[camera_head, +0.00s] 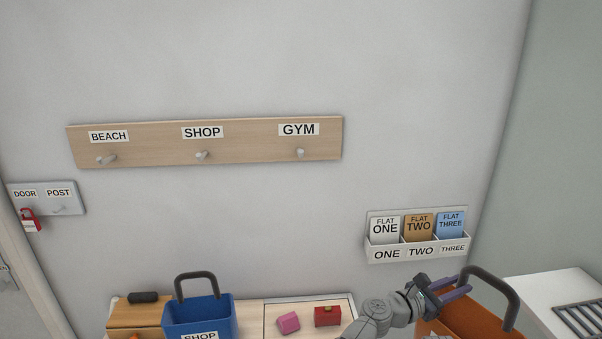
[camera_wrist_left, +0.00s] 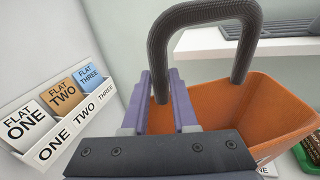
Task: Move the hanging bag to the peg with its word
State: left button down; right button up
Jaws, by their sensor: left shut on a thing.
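An orange bag (camera_head: 465,322) with a dark arched handle is at the lower right; it also shows in the left wrist view (camera_wrist_left: 262,112). My left gripper (camera_head: 455,290) is shut on it, at one side of the handle near the rim. Any word on the orange bag is hidden. A wooden board (camera_head: 250,150) on the wall has three bare pegs: the BEACH peg (camera_head: 106,159), the SHOP peg (camera_head: 202,155) and the GYM peg (camera_head: 300,153). A blue bag (camera_head: 200,315) labelled SHOP stands below on a low cabinet. My right gripper is not in view.
A card rack (camera_head: 417,248) with three FLAT cards is on the wall just above my left gripper. A pink block (camera_head: 288,322) and a red box (camera_head: 327,316) lie on the cabinet. A white shelf (camera_head: 560,290) is at right. The wall below the board is clear.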

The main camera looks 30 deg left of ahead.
pick_arm(q)
jog(key=w+a+r+n+t+y+p, duration=0.1)
jog(key=w+a+r+n+y+p, duration=0.15)
jog(key=a, duration=0.45)
jog(key=w+a+r+n+t+y+p, duration=0.1)
jog(key=a+r+y+p, duration=0.1)
jog(key=a+r+p, duration=0.35)
jog(key=w+a+r+n+t+y+p, duration=0.1)
jog(key=w+a+y+p, duration=0.1)
jog(key=a, duration=0.7)
jog(key=s+a+r+n+y+p, duration=0.2)
jog(key=a+r+y+p, duration=0.1)
jog(key=a, duration=0.9)
jog(key=s+a+r+n+y+p, duration=0.2)
jog(key=a+p, duration=0.5)
jog(key=a, duration=0.6)
notch_tip(320, 180, up, 4)
jog(key=shift+a+f+n+y, duration=0.15)
jog(key=shift+f+n+y, duration=0.1)
jog(key=shift+n+y, duration=0.7)
jog(key=shift+w, duration=0.1)
jog(key=shift+w+a+f+b, duration=0.3)
jog(key=shift+w+a, duration=0.55)
jog(key=shift+w, duration=0.5)
jog(key=shift+w+a+f+b, duration=0.25)
jog(key=shift+w+a, duration=0.6)
jog(key=shift+w, duration=0.5)
jog(key=shift+w+a+f+b, duration=0.25)
jog(key=shift+w+a, duration=0.6)
jog(key=shift+w, duration=0.5)
